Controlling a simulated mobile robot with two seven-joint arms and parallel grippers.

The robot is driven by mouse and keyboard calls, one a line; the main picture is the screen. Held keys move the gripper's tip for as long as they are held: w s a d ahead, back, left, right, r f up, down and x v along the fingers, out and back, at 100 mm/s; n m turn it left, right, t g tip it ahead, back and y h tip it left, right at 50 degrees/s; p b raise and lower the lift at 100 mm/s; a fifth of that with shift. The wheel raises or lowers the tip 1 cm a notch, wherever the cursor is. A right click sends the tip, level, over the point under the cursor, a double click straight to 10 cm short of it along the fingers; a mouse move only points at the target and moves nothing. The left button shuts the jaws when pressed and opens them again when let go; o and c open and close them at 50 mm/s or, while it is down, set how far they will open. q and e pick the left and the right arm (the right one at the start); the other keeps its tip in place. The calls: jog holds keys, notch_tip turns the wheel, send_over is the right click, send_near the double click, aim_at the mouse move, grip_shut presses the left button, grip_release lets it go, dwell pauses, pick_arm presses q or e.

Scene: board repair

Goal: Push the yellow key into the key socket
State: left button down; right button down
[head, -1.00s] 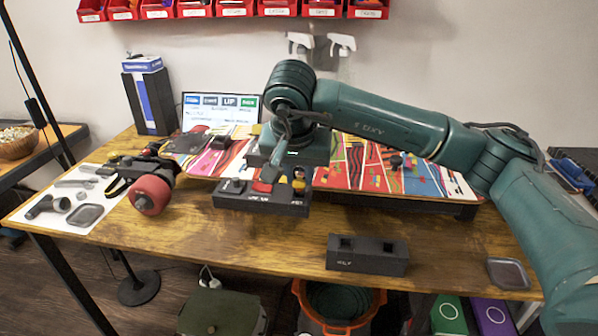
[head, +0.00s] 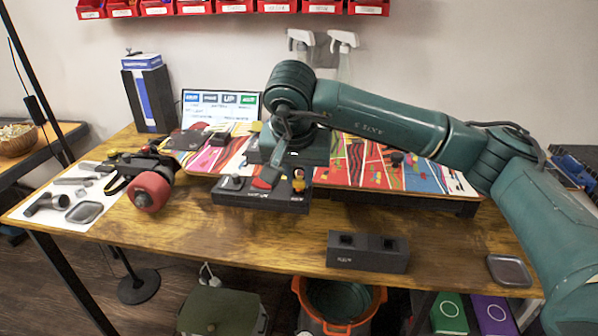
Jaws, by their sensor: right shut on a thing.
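A black socket block (head: 245,198) stands on the wooden table in front of the patterned board. A small yellow-orange piece, which looks like the yellow key (head: 299,184), shows upright at the block's right end with a dark part above it. My right gripper (head: 283,172) points down over the block, low and close to its top. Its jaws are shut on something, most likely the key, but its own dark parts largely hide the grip. I cannot tell how deep the key sits. A red part (head: 262,184) and a grey knob (head: 233,182) are on the block's top. My left gripper is not in view.
The patterned board (head: 360,165) lies behind the block. A red wheel (head: 150,191) is to the left. A black two-hole block (head: 368,252) stands in front, with a dark tray (head: 508,271) to its right.

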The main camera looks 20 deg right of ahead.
aim_at(299, 180)
jog(key=shift+f+b, duration=0.4)
jog(key=shift+f, duration=0.2)
dwell(0.8)
jog(key=c, duration=0.9)
grip_release()
jog(key=shift+r, duration=0.3)
jog(key=shift+r+p, duration=0.95)
jog(key=shift+r, duration=0.2)
jog(key=shift+r, duration=0.2)
jog(key=shift+r+p, duration=2.2)
jog(key=shift+r, duration=0.75)
